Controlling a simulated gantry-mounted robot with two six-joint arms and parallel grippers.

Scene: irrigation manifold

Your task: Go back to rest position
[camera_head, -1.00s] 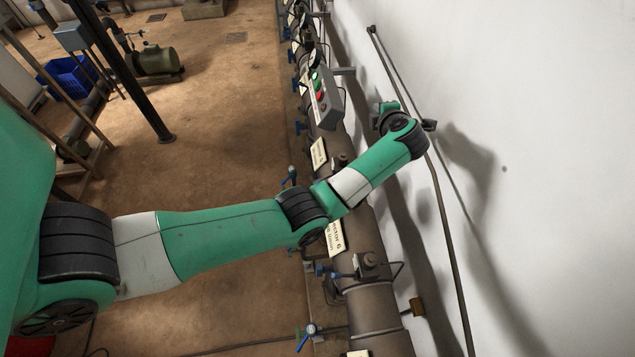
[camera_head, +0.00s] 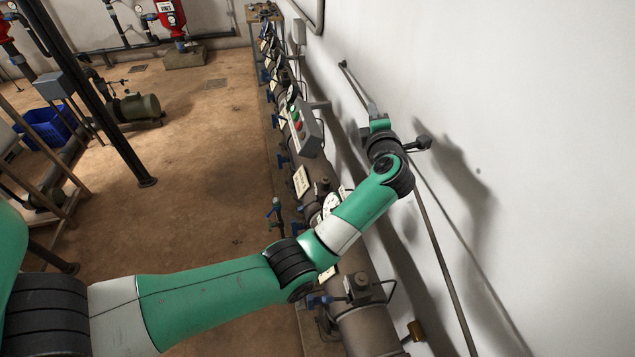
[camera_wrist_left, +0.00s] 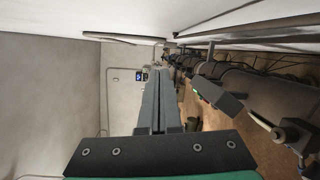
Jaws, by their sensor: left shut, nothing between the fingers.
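My left arm reaches in from the lower left in the head view, across the manifold to the white wall. My left gripper (camera_head: 372,108) is beyond the wrist, close to the wall, and shows small there. In the left wrist view the two long grey fingers of the gripper (camera_wrist_left: 158,88) lie side by side, shut with nothing between them. They point along the wall and manifold. My right gripper is in neither view.
The manifold pipe (camera_head: 363,322) runs along the wall with valves and labels. A grey button box (camera_head: 306,132) stands on it, also in the wrist view (camera_wrist_left: 218,95). A thin rail (camera_head: 445,250) runs near the wall. The floor (camera_head: 190,190) left of the manifold is open.

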